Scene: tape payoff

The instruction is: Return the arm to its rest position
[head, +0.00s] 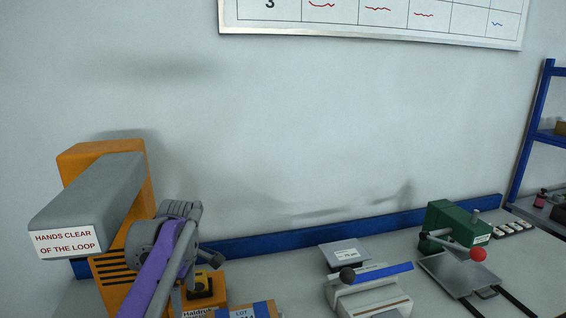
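The orange payoff machine (100,158) stands at the left against the wall. Its grey overhanging head (95,195) carries a sign, "HANDS CLEAR OF THE LOOP" (65,244). A purple and grey jointed assembly (165,265) rises from the bottom edge in front of the machine, with a round grey hub and a ribbed grey end. It looks like my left arm, and it covers part of the machine. I cannot make out its fingertips or whether they hold anything. My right gripper is not in view. No separate swing arm of the machine can be told apart behind the assembly.
A yellow box with a black knob (201,288) and a taped carton (245,309) stand beside the machine.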

